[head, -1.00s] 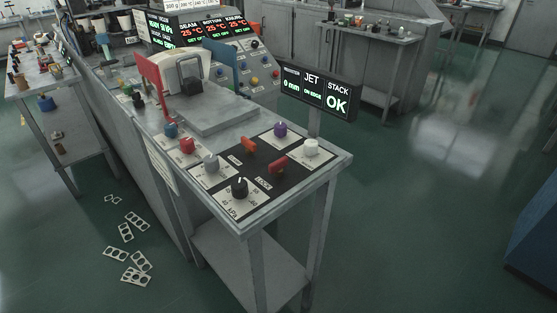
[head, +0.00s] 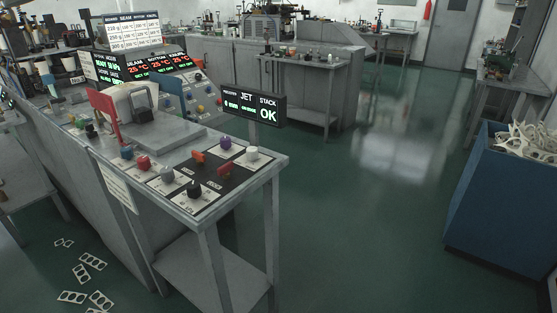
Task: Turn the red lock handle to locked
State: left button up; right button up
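Two small red-orange handles stand on the dark panel at the near end of the grey machine table. The nearer right one, a red handle (head: 224,170), is beside a label that reads like "LOCK" in the earlier frame. The other, an orange-red handle (head: 198,157), is a little behind and to its left. The label is too small now to read the handle's position. Neither of my grippers shows in the head view, and nothing touches the handles.
Around the handles are a black knob (head: 194,189), a white knob (head: 252,153) and a purple knob (head: 225,142). A display (head: 252,105) reads "JET" and "STACK OK". A blue bin (head: 492,205) stands at right. Green floor (head: 355,220) is clear between. Flat cut-outs (head: 97,262) lie at lower left.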

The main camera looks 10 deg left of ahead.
aim_at(224, 171)
jog(key=z, duration=0.35)
jog(key=i, duration=0.7)
jog(key=u, duration=1.6)
